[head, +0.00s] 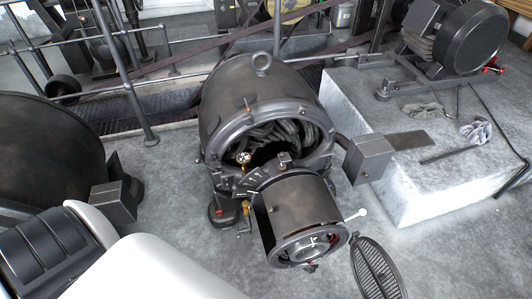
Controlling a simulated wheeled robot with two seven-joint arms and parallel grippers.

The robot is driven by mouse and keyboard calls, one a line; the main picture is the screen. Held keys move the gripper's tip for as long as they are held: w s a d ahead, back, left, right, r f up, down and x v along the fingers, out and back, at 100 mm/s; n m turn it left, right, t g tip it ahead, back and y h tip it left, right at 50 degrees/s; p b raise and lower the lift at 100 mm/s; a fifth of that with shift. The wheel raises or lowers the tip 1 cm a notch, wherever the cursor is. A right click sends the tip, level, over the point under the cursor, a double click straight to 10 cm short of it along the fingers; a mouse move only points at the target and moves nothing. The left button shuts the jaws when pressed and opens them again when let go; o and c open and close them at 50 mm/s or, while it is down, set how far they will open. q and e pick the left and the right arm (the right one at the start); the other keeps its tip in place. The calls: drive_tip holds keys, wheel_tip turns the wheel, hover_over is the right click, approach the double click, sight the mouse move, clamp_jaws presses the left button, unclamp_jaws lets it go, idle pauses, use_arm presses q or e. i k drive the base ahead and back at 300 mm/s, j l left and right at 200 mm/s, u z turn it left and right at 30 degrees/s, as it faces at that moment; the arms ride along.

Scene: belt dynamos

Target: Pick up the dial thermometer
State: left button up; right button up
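What looks like the dial thermometer (243,158) is a small brass-coloured piece with a round white face. It is at the front left of the open dynamo housing (235,105), near the rim of its opening. It is small in the picture, and I cannot tell whether it is fixed or loose. Neither gripper shows in the head view. Only white and dark parts of my own body show at the lower left.
A smaller drum (305,210) juts out in front of the housing, with a mesh cover (378,270) beside it. A concrete plinth (365,110) on the right bears rags (476,131) and a dark machine (468,38). A railing post (125,75) stands behind left. Grey floor (170,190) left of the housing is clear.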

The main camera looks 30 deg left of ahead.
sight(244, 158)
drive_tip(key=u, duration=1.25)
